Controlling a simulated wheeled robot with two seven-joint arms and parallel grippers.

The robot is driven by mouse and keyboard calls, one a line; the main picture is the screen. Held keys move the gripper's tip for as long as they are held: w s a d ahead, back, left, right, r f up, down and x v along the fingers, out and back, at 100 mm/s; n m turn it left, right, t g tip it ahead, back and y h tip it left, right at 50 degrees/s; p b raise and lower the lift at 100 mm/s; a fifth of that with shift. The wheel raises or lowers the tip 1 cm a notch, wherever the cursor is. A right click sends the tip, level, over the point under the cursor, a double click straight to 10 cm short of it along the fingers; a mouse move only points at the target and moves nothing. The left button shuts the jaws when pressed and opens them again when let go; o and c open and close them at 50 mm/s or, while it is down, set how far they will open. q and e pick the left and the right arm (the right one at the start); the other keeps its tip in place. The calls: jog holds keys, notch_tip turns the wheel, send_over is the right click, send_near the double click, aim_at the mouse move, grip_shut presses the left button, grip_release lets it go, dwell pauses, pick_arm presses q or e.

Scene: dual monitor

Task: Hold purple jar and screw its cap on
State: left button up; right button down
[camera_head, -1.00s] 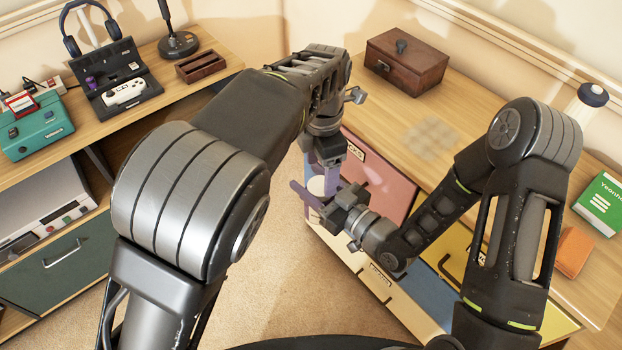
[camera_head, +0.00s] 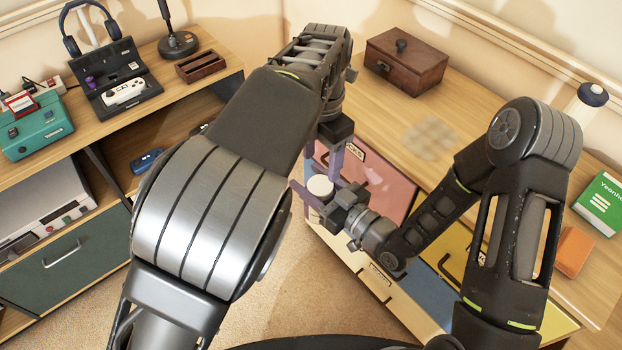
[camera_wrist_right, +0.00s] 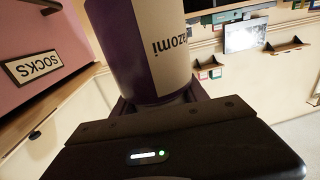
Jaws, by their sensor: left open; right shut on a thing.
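The purple jar (camera_head: 314,203) is mostly hidden in the head view. In the right wrist view the jar (camera_wrist_right: 143,45) is a purple cylinder with a pale label. My right gripper (camera_head: 322,197) is shut around it and holds it in the air before the drawers. A round white top, seemingly the cap (camera_head: 320,185), shows at the jar's upper end. How tightly it sits I cannot tell. My left gripper (camera_head: 322,164) is open, pointing down just above the white top, with its fingers apart. Whether they touch the cap is unclear.
A drawer unit with a pink front (camera_head: 385,180) stands close behind the jar; its label (camera_wrist_right: 34,67) reads "SOCKS". A wooden box (camera_head: 407,62) and a green book (camera_head: 600,203) lie on its top. A left shelf (camera_head: 185,105) holds several gadgets. Carpet lies open below.

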aim_at(320, 185)
pick_arm(q)
jog(key=shift+f, duration=4)
jog(key=c, duration=1.3)
jog(key=shift+o, duration=0.2)
jog(key=m, duration=0.3)
jog(key=shift+m, duration=0.3)
jog(key=o, duration=1.5)
jog(key=shift+o, duration=0.2)
